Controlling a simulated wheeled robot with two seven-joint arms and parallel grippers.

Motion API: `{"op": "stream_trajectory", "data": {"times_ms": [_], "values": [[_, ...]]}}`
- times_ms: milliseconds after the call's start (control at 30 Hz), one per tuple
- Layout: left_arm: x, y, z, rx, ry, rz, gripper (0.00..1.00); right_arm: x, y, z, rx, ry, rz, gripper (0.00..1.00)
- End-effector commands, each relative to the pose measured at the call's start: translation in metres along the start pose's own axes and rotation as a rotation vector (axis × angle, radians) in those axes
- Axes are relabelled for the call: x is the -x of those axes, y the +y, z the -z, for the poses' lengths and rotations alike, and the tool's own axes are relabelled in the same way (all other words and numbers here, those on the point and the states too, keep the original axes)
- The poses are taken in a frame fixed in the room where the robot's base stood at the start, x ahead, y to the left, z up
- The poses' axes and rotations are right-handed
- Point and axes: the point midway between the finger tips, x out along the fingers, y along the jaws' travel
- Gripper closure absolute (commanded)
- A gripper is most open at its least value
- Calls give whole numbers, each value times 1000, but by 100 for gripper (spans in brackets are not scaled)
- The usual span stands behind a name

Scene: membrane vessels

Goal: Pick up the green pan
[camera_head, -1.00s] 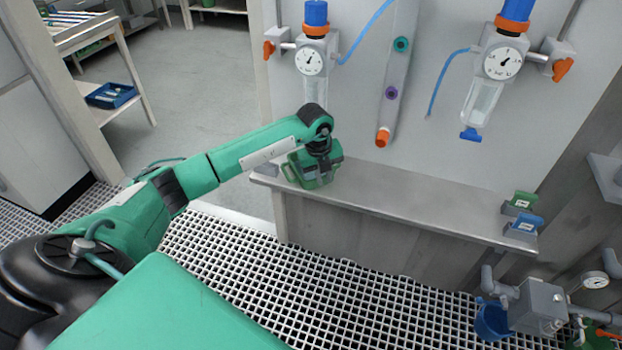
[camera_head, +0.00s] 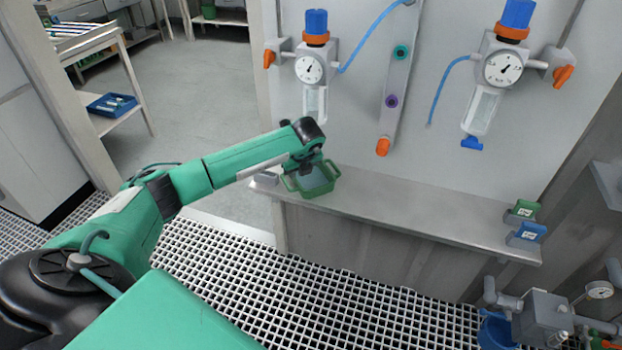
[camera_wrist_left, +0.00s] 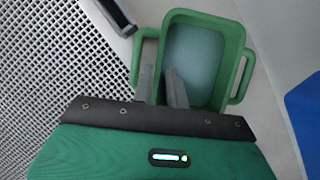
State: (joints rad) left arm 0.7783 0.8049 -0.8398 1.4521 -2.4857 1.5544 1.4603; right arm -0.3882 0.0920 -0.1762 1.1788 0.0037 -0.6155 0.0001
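The green pan (camera_head: 319,191) is a rectangular open tub with a loop handle at each end, at the left end of the metal ledge. Its inside looks pale blue-grey. In the left wrist view the pan (camera_wrist_left: 236,45) fills the upper middle. My left gripper (camera_wrist_left: 160,71) is over the pan's left side, one finger over the inside and the other near the left handle. A gap shows between the fingers, and I cannot tell whether they touch the wall. In the head view my left gripper (camera_head: 303,171) is partly hidden by its wrist. My right gripper is out of view.
Gauges, hoses and a tube with an orange end (camera_head: 383,147) hang on the panel above. Grating floor lies in front.

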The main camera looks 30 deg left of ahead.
Motion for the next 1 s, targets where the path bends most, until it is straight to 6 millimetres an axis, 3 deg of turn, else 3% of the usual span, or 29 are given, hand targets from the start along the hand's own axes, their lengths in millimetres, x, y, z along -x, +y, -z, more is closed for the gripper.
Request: {"op": "stream_trajectory", "data": {"times_ms": [200,333,567,667,1000], "values": [[-34,0,0,0,1,-2,85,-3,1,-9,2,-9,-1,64],[-46,0,0,0,1,-1,85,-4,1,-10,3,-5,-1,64],[-47,0,0,-1,0,0,85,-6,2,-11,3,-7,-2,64],[-47,0,0,-1,0,0,100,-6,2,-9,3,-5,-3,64],[-46,0,-1,1,-1,2,100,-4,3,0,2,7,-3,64]]}}
